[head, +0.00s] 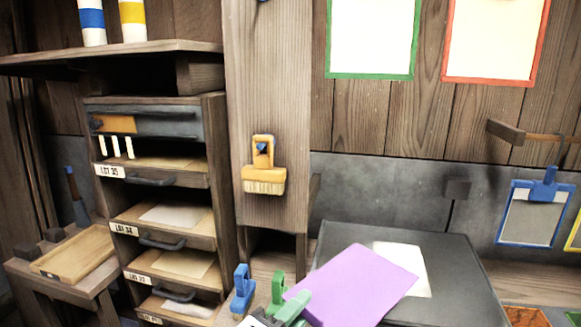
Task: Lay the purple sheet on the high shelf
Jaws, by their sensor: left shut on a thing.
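The purple sheet (358,283) is at the bottom centre of the head view, held tilted in front of a dark grey board. My left gripper (290,310) is at the sheet's lower left corner and shut on it. A green part covers that corner, and the bottom edge of the picture cuts off the rest of the gripper. The high shelf (140,47) is a wooden board at the upper left, well above and left of the sheet. My right gripper is not in view.
Two banded cylinders (132,25) stand on the high shelf. Below it is a wooden rack (216,150) of labelled trays. A post (270,80) with a hanging brush (264,170) stands between shelf and board. Blue (243,290) and green (277,287) clips are beside my left gripper.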

